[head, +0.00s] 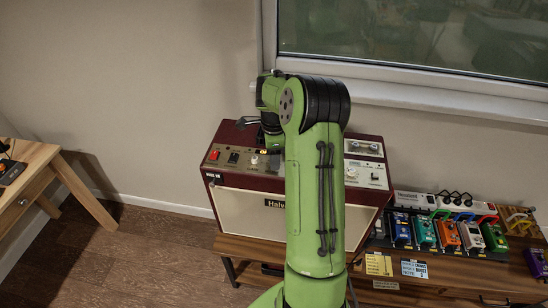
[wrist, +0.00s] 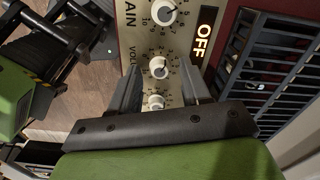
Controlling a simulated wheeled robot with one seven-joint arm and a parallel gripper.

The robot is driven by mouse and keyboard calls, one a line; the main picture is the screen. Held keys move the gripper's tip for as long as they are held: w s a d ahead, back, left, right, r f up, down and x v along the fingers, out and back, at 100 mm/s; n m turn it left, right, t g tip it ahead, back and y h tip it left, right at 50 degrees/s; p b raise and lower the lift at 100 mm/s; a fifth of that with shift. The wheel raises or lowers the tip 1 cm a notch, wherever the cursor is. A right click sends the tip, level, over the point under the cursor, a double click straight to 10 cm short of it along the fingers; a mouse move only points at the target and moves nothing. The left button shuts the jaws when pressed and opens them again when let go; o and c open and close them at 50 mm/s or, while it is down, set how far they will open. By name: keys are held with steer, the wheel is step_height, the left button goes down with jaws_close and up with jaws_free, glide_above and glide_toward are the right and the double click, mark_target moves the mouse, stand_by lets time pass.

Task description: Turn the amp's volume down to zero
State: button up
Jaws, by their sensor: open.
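The amp (head: 230,205) is a dark red box with a pale grille and a control panel on top, standing on a wooden bench. In the wrist view, several white knobs sit in a column on its cream panel. The volume knob (wrist: 158,67) is beside lettering that starts "VOL"; the gain knob (wrist: 163,12) is above it. My gripper (wrist: 159,72) is open, with its dark fingers on either side of the volume knob. I cannot tell whether they touch it. The knob's exact setting is too small to read. In the head view my arm hides part of the panel.
A lit "OFF" sign (wrist: 203,32) and a dark slatted vent (wrist: 270,65) lie right of the knobs. Several coloured pedals (head: 445,234) stand on the bench (head: 440,296) right of the amp. A wooden table (head: 35,160) is at the far left, with clear floor between.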

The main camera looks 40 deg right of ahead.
steer(key=shift+f, duration=0.2)
jaws_close()
